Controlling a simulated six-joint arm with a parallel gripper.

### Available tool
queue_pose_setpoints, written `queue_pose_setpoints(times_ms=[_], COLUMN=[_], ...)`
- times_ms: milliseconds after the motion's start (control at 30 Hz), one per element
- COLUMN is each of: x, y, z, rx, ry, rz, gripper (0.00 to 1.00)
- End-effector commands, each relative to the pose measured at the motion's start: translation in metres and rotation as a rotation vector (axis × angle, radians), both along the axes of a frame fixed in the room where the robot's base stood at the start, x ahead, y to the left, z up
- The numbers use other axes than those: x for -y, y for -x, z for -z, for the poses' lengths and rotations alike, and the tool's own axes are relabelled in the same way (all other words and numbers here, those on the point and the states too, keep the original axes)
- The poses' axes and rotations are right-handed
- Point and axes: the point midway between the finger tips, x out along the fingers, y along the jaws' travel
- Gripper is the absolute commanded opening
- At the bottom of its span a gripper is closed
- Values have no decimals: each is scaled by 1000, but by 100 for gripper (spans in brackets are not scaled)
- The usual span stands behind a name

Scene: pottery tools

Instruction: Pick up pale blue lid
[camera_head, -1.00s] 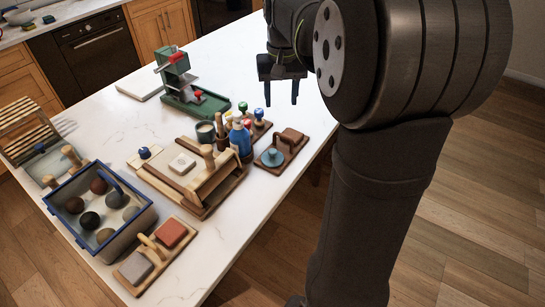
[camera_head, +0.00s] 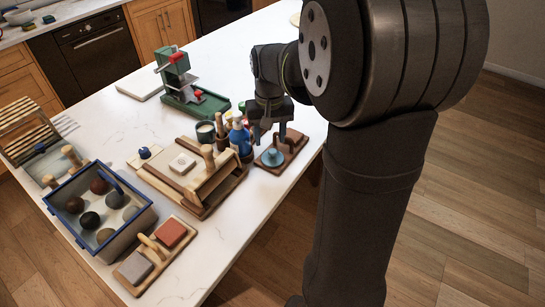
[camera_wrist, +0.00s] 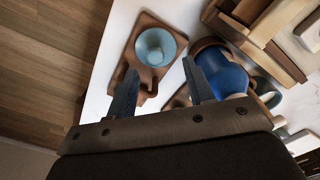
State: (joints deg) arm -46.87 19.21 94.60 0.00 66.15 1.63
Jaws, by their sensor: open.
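The pale blue lid (camera_head: 271,158) is a small round piece on a brown wooden board (camera_head: 263,166) near the table's right edge. In the wrist view the lid (camera_wrist: 156,46) sits on the far part of the board (camera_wrist: 178,72), ahead of my fingertips. My gripper (camera_head: 269,133) is open and empty, above the rear part of the board. In the wrist view my gripper (camera_wrist: 160,76) has its two fingers spread apart, with the lid beyond the gap and not between them.
A wooden tray (camera_head: 190,190) with a pale block lies further left. A blue-rimmed crate (camera_head: 140,221) of balls and a green press (camera_head: 176,75) stand on the white table.

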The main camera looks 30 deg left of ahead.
Motion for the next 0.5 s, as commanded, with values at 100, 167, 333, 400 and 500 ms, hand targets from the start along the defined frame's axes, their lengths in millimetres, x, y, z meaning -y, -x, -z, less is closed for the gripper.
queue_pose_setpoints(times_ms=[100, 167, 333, 400, 500], x=[2, 3, 4, 4, 3], y=[-3, -5, -7, -7, -7], z=[13, 22, 45, 50, 52], rx=[-3, -4, -2, -1, -1], ry=[3, 4, 2, 1, 1], rz=[1, 1, 0, 0, 0], gripper=[48, 48, 48, 48, 48])
